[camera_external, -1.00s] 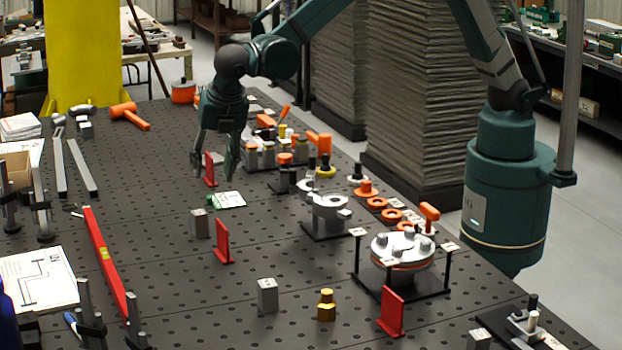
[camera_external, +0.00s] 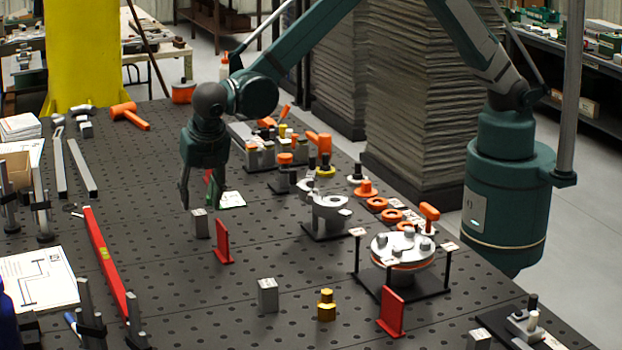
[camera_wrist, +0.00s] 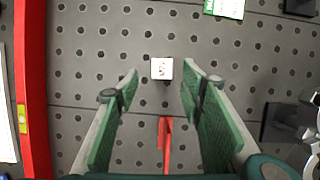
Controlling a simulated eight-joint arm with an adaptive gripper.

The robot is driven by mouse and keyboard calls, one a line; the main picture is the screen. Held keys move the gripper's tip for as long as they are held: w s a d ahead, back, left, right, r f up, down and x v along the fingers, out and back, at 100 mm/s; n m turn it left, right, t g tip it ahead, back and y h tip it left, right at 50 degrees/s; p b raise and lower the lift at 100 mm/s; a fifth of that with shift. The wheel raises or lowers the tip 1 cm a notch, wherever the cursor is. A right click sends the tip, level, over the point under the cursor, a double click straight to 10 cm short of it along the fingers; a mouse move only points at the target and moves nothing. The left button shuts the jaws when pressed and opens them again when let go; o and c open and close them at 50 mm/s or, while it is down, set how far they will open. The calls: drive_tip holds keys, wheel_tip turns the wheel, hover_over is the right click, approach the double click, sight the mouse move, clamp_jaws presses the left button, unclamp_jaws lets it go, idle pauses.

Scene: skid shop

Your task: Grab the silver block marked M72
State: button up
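A silver block (camera_external: 199,223) stands upright on the dark perforated table, and its pale marked top also shows in the wrist view (camera_wrist: 162,68). The marking is too small to read surely. My gripper (camera_external: 201,203) is open and empty, pointing down just above this block. In the wrist view, the block sits just beyond and between the fingertips of my gripper (camera_wrist: 160,82), with no visible contact. A second silver block (camera_external: 267,296) stands nearer the camera, and another (camera_external: 479,340) is at the bottom edge. I cannot read their marks.
A red upright plate (camera_external: 222,242) stands close to the first block and shows between the fingers in the wrist view (camera_wrist: 165,145). A long red level (camera_external: 106,262) lies to the left. A brass fitting (camera_external: 326,305) and a grey flanged fixture (camera_external: 330,212) stand to the right.

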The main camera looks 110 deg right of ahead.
sight(200, 213)
drive_tip(key=shift+x, duration=1.2)
drive_tip(key=shift+s+p+x, duration=0.1)
drive_tip(key=shift+p+x, duration=0.05)
drive_tip(key=shift+x, duration=1.15)
drive_tip(key=shift+s+p+x, duration=0.15)
drive_tip(key=shift+x, duration=1.15)
drive_tip(key=shift+a, duration=0.2)
drive_tip(key=c, duration=1.1)
